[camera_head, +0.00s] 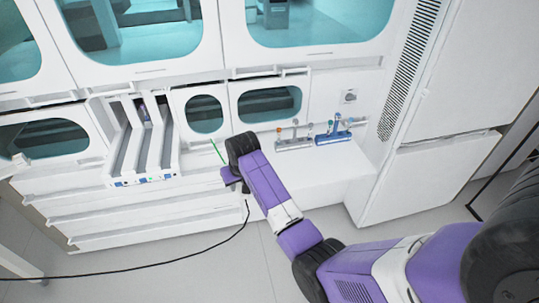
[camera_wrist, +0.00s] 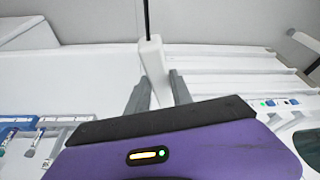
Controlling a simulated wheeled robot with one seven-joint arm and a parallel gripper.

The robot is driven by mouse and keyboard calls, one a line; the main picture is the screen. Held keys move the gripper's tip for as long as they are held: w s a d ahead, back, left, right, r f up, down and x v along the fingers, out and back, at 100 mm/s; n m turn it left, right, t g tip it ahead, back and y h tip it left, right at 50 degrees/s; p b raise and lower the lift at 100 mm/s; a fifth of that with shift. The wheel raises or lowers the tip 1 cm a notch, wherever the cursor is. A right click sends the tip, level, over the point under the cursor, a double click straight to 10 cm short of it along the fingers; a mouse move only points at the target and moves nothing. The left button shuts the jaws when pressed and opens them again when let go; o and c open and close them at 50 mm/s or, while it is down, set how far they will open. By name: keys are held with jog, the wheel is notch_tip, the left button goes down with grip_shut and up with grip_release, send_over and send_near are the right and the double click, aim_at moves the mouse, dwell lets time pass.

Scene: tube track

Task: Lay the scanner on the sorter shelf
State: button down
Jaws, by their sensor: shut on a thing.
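The scanner (camera_wrist: 153,64) is a slim white piece with a black cable at its end, seen between my fingers in the wrist view. My gripper (camera_wrist: 158,88) is shut on it; in the head view the gripper (camera_head: 240,184) hangs in front of the white bench, and the scanner is mostly hidden there. The sorter (camera_head: 143,140) has sloping grey lanes and a front strip with small blue lights, left of my gripper. Stepped white ledges (camera_head: 130,208) run below it; I cannot tell which surface is the sorter shelf. A thin green line (camera_head: 216,152) shows beside the wrist.
A black cable (camera_head: 160,271) trails over the floor up to my gripper. Two small tube racks (camera_head: 333,136) (camera_head: 294,142) stand on the bench to the right. A tall white cabinet (camera_head: 430,180) stands farther right. Bare bench top lies between the racks and my gripper.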

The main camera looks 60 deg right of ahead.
jog(key=s+d+r+m+h, duration=0.1)
jog(key=s+d+m, duration=0.1)
jog(key=d, duration=0.6)
jog(key=s+d+r+m, duration=0.1)
jog(key=s+d, duration=0.1)
jog(key=d, duration=0.5)
jog(key=shift+s+f+b, duration=0.15)
jog(key=shift+f+b, duration=2.25)
jog(key=shift+f, duration=0.2)
jog(key=shift+f, duration=0.55)
jog(key=c, duration=1.1)
grip_release()
jog(key=shift+o, duration=0.2)
jog(key=shift+a, duration=0.1)
